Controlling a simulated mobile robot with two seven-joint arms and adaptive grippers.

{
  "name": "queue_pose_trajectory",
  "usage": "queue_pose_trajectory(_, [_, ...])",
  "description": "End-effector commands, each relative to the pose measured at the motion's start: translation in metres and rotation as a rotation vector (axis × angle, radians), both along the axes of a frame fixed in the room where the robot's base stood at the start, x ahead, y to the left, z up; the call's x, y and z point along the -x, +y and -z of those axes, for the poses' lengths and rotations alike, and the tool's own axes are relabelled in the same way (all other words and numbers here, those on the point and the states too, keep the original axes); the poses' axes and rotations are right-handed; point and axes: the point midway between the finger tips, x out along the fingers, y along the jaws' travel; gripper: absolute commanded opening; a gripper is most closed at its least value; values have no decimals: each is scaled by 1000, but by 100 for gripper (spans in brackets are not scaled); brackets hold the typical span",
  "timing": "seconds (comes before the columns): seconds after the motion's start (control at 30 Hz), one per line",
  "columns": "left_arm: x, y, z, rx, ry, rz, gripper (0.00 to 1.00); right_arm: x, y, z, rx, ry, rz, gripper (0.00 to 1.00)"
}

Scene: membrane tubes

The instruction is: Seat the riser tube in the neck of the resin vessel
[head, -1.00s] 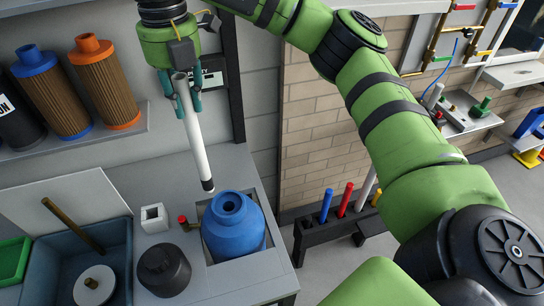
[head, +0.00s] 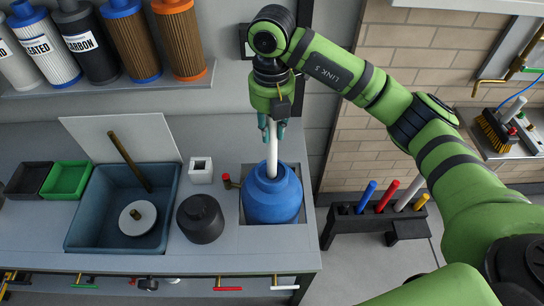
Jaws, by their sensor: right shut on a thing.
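The white riser tube (head: 272,152) is upright, with its upper part between the teal fingers of my right gripper (head: 272,132), which is shut on it. The blue resin vessel (head: 273,203) sits in a square recess in the bench top, directly below the gripper. The tube's lower end meets the vessel's neck, and its dark tip is hidden, apparently inside the neck. How deep it goes I cannot tell. My left gripper is not in view.
A dark grey round container (head: 201,220), a white square block (head: 201,170) and a red-knobbed fitting (head: 228,181) stand left of the vessel. A blue basin (head: 88,240) is farther left. Filter cartridges line the shelf (head: 70,100). A rack (head: 372,222) of coloured rods stands right.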

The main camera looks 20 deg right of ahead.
Motion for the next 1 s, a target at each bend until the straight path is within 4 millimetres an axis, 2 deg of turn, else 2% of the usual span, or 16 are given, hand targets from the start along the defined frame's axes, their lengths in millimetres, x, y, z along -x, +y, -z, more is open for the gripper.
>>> queue_pose_trajectory(0.03, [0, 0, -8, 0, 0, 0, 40, 1, 0, 11, 0, 6, 2, 0])
queue_pose_trajectory(0.2, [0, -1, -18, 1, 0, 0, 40, 0, -1, 49, 1, 3, 2, 0])
queue_pose_trajectory(0.47, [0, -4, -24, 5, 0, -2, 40, 0, 0, 76, -1, 1, 2, 0])
queue_pose_trajectory(0.63, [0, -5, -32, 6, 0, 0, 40, 0, 0, 101, -2, 3, 1, 0])
queue_pose_trajectory(0.77, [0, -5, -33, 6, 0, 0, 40, -1, 0, 112, -1, -2, 0, 0])
queue_pose_trajectory(1.0, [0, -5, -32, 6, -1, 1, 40, -1, 0, 113, -1, -3, 0, 0])
